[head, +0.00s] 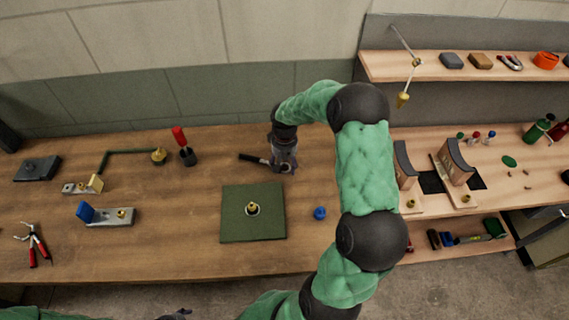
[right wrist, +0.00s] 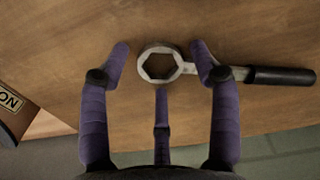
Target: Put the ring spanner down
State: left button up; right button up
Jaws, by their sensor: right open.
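The ring spanner has a grey ring head (right wrist: 160,64) and a black handle (right wrist: 280,75). It lies flat on the wooden bench, with its handle (head: 252,158) pointing left in the head view. My right gripper (head: 285,166) is over the ring end. In the right wrist view, the fingers of my right gripper (right wrist: 160,60) are spread open around the ring head, with gaps on both sides. The head view partly hides the ring behind this gripper. A small dark part of my left gripper (head: 175,315) shows at the bottom edge; its jaws cannot be made out.
A green mat (head: 232,225) with a brass-topped fitting (head: 252,208) lies in front of the spanner. A blue knob (head: 319,213) is to its right. A red-handled tool (head: 184,145) stands to the left. Bare bench (head: 180,250) lies left of the mat.

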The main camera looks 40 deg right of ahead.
jog(key=shift+r, duration=0.55)
notch_tip(320, 180, up, 11)
jog(key=p, duration=0.2)
jog(key=shift+p, duration=0.35)
jog(key=shift+r, duration=0.15)
